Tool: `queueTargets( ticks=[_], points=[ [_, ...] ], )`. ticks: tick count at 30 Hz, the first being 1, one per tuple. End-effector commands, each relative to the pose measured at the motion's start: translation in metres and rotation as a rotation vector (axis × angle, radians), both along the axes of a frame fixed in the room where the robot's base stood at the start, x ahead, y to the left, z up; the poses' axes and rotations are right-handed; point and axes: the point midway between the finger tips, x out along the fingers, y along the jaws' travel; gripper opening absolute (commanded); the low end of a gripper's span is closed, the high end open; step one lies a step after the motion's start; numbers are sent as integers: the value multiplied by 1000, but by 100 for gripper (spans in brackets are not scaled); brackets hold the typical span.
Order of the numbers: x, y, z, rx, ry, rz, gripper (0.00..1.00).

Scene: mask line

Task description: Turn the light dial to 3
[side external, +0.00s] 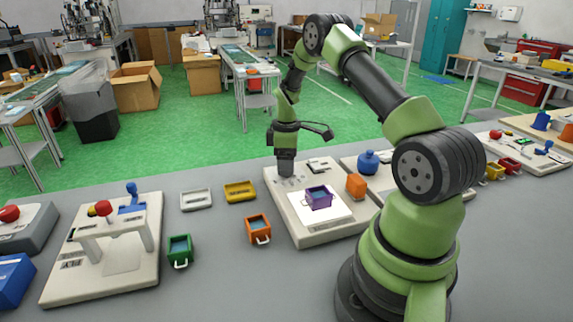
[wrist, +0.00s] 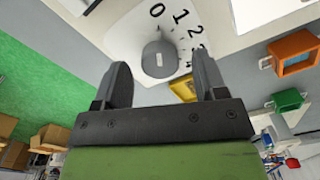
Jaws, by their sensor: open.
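A grey dial (wrist: 160,62) sits on a white plate printed with the numbers 0, 1, 2 and further ones partly covered by my finger. Its narrow end faces the top of the wrist view, near 0 and 1; I cannot tell its exact setting. My gripper (wrist: 162,72) is open, with one finger on each side of the dial; I see no clear contact. In the side view my gripper (side external: 286,172) points down at the far left part of a beige board (side external: 330,238), hiding the dial there.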

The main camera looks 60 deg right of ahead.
Motion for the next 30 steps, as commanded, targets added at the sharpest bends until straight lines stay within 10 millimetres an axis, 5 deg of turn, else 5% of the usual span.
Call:
queueTargets(
  ticks=[12,19,30],
  points=[
    [0,0,-11,0,0,0,65],
    [0,0,-10,0,0,0,16],
    [0,0,-10,0,0,-54,16]
  ],
)
